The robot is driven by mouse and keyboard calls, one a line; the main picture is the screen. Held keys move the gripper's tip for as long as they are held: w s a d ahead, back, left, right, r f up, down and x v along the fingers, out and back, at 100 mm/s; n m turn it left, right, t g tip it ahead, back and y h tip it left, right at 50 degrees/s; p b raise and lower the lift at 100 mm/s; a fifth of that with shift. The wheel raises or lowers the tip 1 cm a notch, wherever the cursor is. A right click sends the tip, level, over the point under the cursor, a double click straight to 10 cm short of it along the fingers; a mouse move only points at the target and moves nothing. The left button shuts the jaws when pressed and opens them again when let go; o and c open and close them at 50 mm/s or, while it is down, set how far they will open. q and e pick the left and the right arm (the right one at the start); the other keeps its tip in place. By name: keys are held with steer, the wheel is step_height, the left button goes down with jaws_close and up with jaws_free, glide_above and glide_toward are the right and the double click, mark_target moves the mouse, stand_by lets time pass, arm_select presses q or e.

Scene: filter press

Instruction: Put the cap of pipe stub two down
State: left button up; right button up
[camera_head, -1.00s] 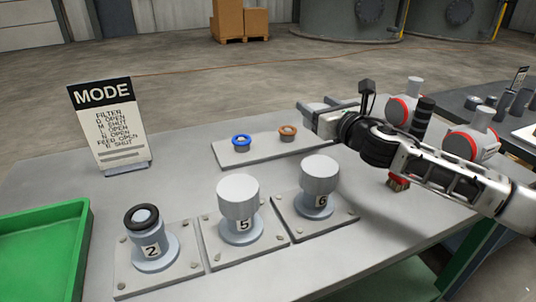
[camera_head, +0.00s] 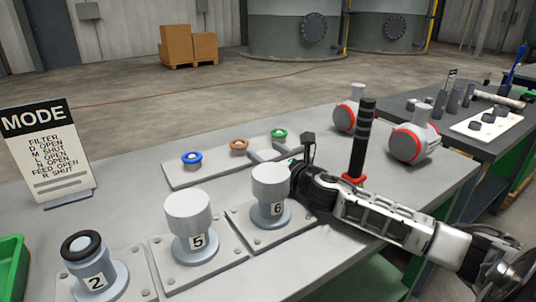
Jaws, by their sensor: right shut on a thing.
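Pipe stub 2 (camera_head: 94,277) stands at the lower left, its top bare of a white cap and ringed in black. Stub 5 (camera_head: 195,246) wears a wide white cap (camera_head: 188,208), and stub 6 (camera_head: 273,214) wears another (camera_head: 268,184). My right gripper (camera_head: 268,151) points left, just behind and right of the cap on stub 6. My left gripper is out of view.
A MODE sign (camera_head: 48,150) and green bin (camera_head: 10,268) stand left. A black upright handle (camera_head: 362,140) and red-ringed white fittings (camera_head: 414,144) are right.

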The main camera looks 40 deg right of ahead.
steer(key=o, duration=0.9)
steer(key=shift+f, duration=0.1)
steer(key=shift+o, duration=0.2)
steer(key=shift+r, duration=0.2)
steer(key=shift+s+f, duration=0.15)
steer(key=shift+s, duration=0.25)
steer(key=s, duration=1.1)
steer(key=shift+s, duration=0.1)
